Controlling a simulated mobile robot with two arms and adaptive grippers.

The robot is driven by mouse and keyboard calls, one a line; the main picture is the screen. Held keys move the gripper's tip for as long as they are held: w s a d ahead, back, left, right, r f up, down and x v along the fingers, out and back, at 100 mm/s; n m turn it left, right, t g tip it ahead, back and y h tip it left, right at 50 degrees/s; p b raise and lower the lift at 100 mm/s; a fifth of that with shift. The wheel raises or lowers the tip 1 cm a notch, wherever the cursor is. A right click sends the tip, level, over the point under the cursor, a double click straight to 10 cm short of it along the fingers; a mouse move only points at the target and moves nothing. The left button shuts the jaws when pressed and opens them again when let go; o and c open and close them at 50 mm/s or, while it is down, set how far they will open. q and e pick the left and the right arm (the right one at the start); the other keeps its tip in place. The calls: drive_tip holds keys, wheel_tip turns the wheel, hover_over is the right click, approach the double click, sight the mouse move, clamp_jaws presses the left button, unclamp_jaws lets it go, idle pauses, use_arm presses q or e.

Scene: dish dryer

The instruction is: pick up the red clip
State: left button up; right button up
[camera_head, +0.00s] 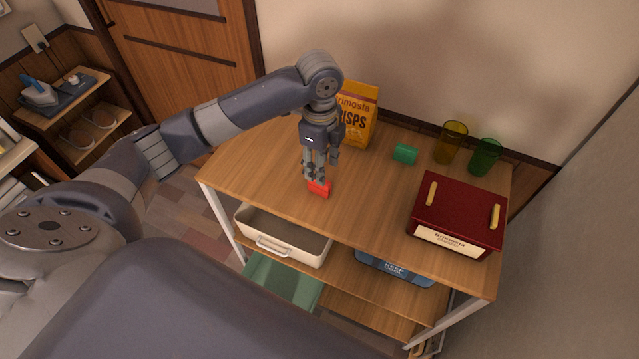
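The red clip (320,190) is a small red block on the wooden top of the shelf unit, near its front left part. My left gripper (317,180) points down right at the clip, with its fingertips at the clip's upper edge. The fingers cover part of the clip. I cannot tell whether they are closed on it or only beside it. The clip looks to be at the level of the tabletop. My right gripper is not in view.
A yellow crisps box (358,112) stands just behind my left gripper. A green clip (405,153), a yellow glass (450,142) and a green glass (485,157) stand at the back. A dark red box (460,208) is at the right. The top's middle (370,200) is clear.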

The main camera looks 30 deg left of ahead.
use_arm(q)
drive_tip(key=shift+w+a+r, duration=0.4)
drive_tip(key=shift+a+r, duration=0.35)
drive_tip(key=shift+a, duration=0.1)
drive_tip(key=p, duration=0.1)
hover_over(319, 186)
drive_tip(key=w+a, duration=0.1)
wheel_tip(319, 186, down, 5)
drive_tip(key=shift+f, duration=0.1)
drive_tip(key=f, duration=0.1)
drive_tip(key=f+p, duration=0.1)
drive_tip(key=f, duration=0.1)
drive_tip(key=f+p, duration=0.1)
drive_tip(key=shift+d+f, duration=0.3)
drive_tip(key=shift+f, duration=0.45)
drive_tip(key=shift+c, duration=0.6)
drive_tip(key=c, duration=0.8)
